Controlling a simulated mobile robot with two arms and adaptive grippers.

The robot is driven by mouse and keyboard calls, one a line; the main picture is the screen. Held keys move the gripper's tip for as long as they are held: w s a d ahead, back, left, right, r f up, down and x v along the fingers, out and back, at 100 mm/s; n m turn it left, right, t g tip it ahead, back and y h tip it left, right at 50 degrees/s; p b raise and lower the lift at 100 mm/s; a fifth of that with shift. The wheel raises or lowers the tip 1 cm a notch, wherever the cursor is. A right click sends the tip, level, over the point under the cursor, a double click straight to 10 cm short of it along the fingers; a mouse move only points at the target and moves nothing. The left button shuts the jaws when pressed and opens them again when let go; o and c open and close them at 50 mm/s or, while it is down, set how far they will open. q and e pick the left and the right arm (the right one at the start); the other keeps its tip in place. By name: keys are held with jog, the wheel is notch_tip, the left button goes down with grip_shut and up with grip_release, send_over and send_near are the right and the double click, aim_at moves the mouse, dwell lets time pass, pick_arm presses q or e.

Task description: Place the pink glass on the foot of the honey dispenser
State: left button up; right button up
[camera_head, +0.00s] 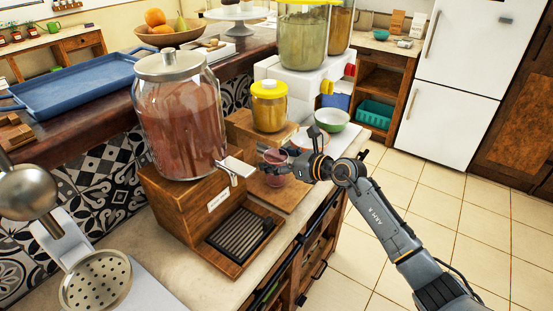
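The pink glass (276,176) is upright at the front of the honey dispenser, over its wooden foot (291,197). The honey dispenser is a yellow-lidded jar (268,110) of amber honey on a wooden stand. My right gripper (271,159) comes in from the right, its fingers around the upper part of the glass and apparently shut on it. The fingers partly hide the glass. I cannot tell whether the glass's base touches the foot. My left gripper is not in view.
A large jar of reddish drink (182,125) on a wooden base with a dark drip tray (241,233) stands left of the glass. A green bowl (332,120) and taller dispensers (303,40) stand behind. The counter drops to the tiled floor (440,215) at right.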

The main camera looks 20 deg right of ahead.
jog(key=shift+o, duration=0.2)
jog(key=shift+r, duration=0.25)
jog(key=b+v, duration=0.1)
jog(key=v, duration=1.1)
